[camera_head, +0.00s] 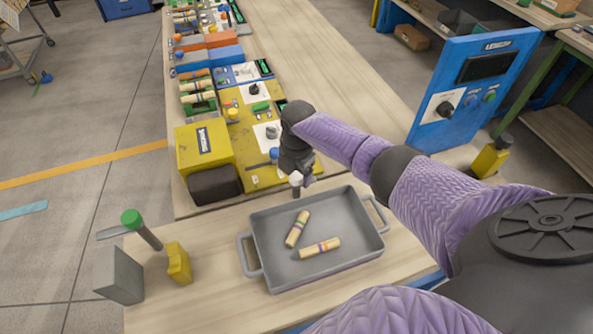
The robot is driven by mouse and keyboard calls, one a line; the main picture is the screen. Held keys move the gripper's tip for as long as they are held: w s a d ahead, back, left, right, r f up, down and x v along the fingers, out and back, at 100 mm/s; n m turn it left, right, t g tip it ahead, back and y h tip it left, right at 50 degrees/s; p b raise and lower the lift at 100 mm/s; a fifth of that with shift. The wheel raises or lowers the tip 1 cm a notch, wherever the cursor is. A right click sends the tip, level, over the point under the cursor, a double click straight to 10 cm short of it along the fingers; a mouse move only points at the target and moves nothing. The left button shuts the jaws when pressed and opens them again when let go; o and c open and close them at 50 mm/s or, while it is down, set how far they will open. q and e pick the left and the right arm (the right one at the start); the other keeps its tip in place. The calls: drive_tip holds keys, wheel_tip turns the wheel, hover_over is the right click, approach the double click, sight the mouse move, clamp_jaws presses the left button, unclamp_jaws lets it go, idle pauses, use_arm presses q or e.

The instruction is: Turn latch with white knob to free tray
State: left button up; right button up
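A grey tray (258,235) with a handle at each end stands on the near wooden bench. Two light turned wood pieces with coloured bands lie in it, one tilted (297,228) and one lying across (318,248). The latch's white knob (296,179) shows at the tray's far rim, on a short dark stem. My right gripper (300,177) points down right at the knob from behind and above. Its fingers are dark and small, so I cannot tell whether they grip the knob. The rest of the latch is hidden or too small to make out. My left gripper is out of view.
Left of the tray are a green-knobbed lever (131,217), a yellow block (178,263) and a grey block (121,276). A yellow machine (203,146) stands behind. A blue control panel (463,90) is at right. Bare bench lies in front of the tray.

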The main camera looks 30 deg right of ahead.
sight(298, 176)
drive_tip(key=shift+o, duration=0.2)
wheel_tip(298, 176, up, 10)
drive_tip(key=p, duration=0.3)
drive_tip(key=shift+s, duration=0.15)
drive_tip(key=shift+f, duration=0.1)
